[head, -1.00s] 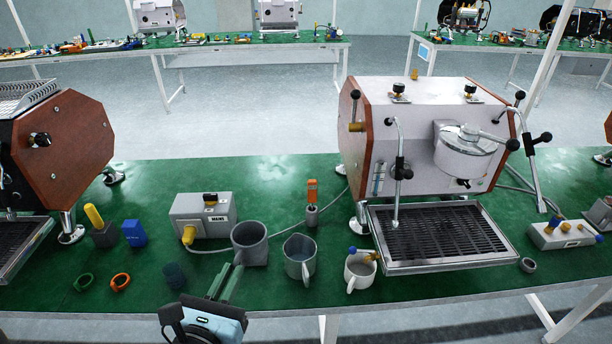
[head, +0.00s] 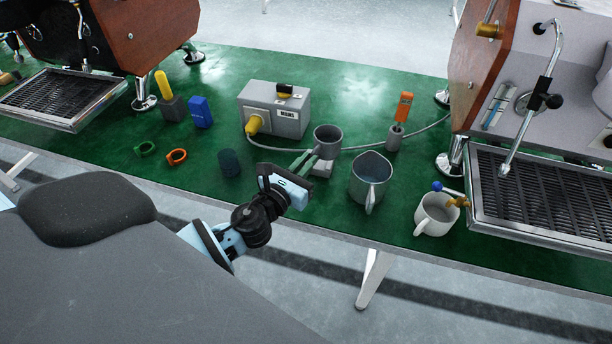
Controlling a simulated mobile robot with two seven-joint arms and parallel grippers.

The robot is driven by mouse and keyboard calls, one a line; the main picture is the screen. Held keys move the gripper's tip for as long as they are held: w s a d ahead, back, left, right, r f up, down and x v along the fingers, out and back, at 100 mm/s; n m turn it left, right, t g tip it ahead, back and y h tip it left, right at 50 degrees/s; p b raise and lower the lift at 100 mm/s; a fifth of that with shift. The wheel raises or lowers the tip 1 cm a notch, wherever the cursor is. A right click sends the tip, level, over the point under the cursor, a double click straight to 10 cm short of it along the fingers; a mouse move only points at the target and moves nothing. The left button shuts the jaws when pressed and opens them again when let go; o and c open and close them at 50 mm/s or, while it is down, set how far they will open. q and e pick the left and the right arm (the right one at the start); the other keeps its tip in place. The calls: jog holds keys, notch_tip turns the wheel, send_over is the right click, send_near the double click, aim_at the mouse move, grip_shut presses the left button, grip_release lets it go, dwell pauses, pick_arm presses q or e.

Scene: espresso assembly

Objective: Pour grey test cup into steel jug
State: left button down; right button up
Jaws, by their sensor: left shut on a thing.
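The grey test cup (head: 326,143) is upright, just left of the steel jug. My left gripper (head: 308,161) is shut on its handle side, coming from the lower left. I cannot tell whether the cup is lifted or rests on the small pale block (head: 323,168) below it. The steel jug (head: 369,182) stands upright on the green table, its handle toward me, apart from the cup. Its inside is only partly visible. My right gripper is not in view.
A white mug (head: 436,216) with a blue-knobbed tool stands right of the jug, beside the drip tray (head: 530,205). Behind are a grey mains box (head: 272,108) and an orange-topped tool in a holder (head: 396,136).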

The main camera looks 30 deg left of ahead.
pick_arm(q)
jog(key=shift+w+d+m, duration=0.2)
jog(key=shift+w+m, duration=0.3)
jog(key=shift+m, duration=0.05)
jog(key=shift+w+d+m, duration=0.2)
jog(key=shift+w+m, duration=0.25)
jog(key=shift+m, duration=0.1)
jog(key=shift+d+r+m+p, duration=0.2)
jog(key=shift+d+m+p, duration=0.45)
jog(key=shift+m, duration=0.15)
jog(key=shift+d, duration=0.15)
jog(key=shift+f, duration=0.1)
